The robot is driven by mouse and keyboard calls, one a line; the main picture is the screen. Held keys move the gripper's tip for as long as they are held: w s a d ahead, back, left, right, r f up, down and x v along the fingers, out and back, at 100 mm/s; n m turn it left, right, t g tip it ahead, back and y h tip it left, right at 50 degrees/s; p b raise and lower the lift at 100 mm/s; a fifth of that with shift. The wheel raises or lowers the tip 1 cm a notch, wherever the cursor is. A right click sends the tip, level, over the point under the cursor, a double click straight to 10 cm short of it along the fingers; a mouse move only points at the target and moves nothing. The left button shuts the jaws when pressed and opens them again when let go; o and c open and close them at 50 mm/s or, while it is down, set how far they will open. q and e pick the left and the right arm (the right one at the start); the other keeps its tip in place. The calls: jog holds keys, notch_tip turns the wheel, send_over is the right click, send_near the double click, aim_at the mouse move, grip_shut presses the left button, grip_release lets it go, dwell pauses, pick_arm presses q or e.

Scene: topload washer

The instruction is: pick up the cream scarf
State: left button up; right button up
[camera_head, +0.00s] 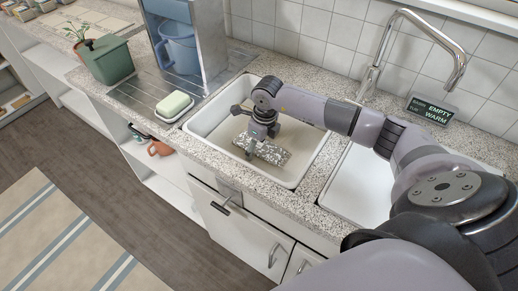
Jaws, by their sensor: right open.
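A grey and cream speckled piece (272,154), perhaps the scarf, lies in the left sink basin (203,124). I see no plainly cream scarf elsewhere. My right gripper (258,143) is open and points down into this basin, right over the speckled piece. It hides part of the piece's left end. I cannot tell whether the fingers touch it. My left gripper is not in view.
A second white basin (355,190) lies to the right, partly behind my right arm. A tall faucet (455,65) rises behind. The speckled counter edge borders the basin.

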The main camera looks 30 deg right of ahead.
jog(key=shift+c, duration=0.4)
jog(key=c, duration=1.5)
jog(key=shift+r, duration=0.1)
jog(key=shift+c, duration=0.9)
